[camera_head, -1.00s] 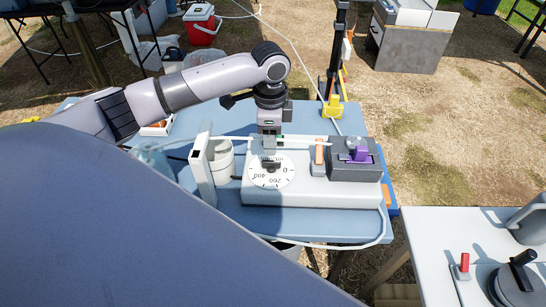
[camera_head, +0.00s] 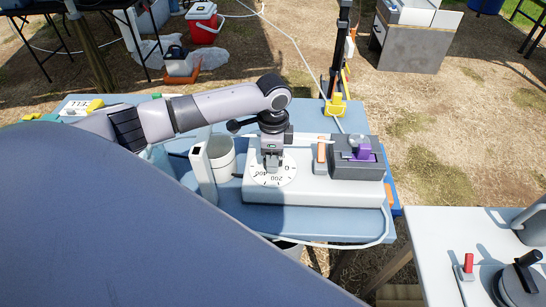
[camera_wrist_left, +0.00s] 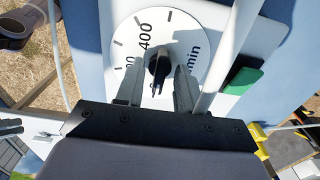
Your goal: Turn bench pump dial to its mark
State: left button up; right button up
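The bench pump (camera_head: 315,186) is a pale box on the blue table. Its white round dial (camera_head: 285,178) has printed numbers and a black knob, which the gripper hides in the head view. My left gripper (camera_head: 272,168) points down over the dial. In the left wrist view the black knob (camera_wrist_left: 159,64) stands in the middle of the dial (camera_wrist_left: 185,35), near "400". The fingers of my left gripper (camera_wrist_left: 158,74) are apart, one on each side of the knob, with a gap visible on both sides. My right gripper is out of view.
On the pump's right are an orange-topped part (camera_head: 321,153) and a dark grey block (camera_head: 357,171) with a purple piece (camera_head: 363,152). A white container (camera_head: 221,157) and an upright pale panel (camera_head: 202,174) stand left of it. A tube (camera_head: 335,245) runs along the front.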

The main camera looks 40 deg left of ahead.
pick_arm(q)
grip_shut()
jog(key=shift+r+m+p, duration=0.15)
jog(key=shift+m+p, duration=0.3)
jog(key=shift+m, duration=1.25)
jog(key=m, duration=0.4)
jog(key=shift+o, duration=1.2)
grip_release()
notch_tip(320, 180, up, 7)
jog(key=shift+f, duration=0.1)
